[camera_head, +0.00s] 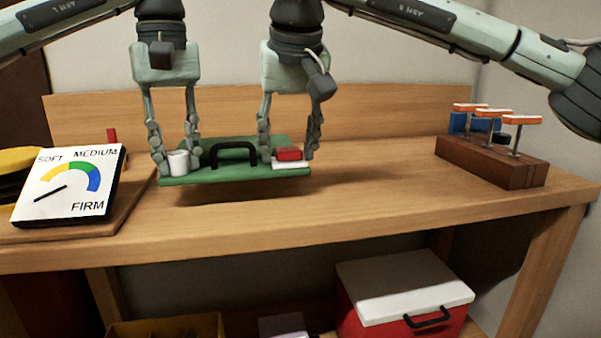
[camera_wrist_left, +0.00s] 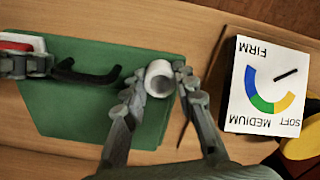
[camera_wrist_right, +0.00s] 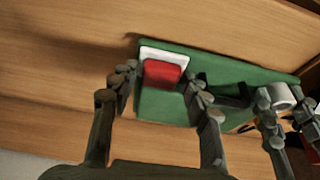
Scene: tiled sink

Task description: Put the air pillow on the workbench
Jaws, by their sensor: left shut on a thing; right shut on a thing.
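The air pillow seems to be the flat green slab (camera_head: 220,176) with a black handle, a white cylinder (camera_head: 178,161) on its left and a red and white block (camera_head: 289,155) on its right. It is level over the workbench (camera_head: 380,210), with a dark shadow beneath that suggests a small gap. My left gripper (camera_head: 174,163) has its fingers around the white cylinder, also seen in the left wrist view (camera_wrist_left: 159,78). My right gripper (camera_head: 287,158) has its fingers on either side of the block, which the right wrist view also shows (camera_wrist_right: 162,72).
A white dial board (camera_head: 70,185) marked soft, medium and firm stands at the left. A brown block (camera_head: 490,160) with orange-topped clamps stands at the right. A red and white cooler (camera_head: 400,285) is below the bench. The bench is clear between slab and clamp block.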

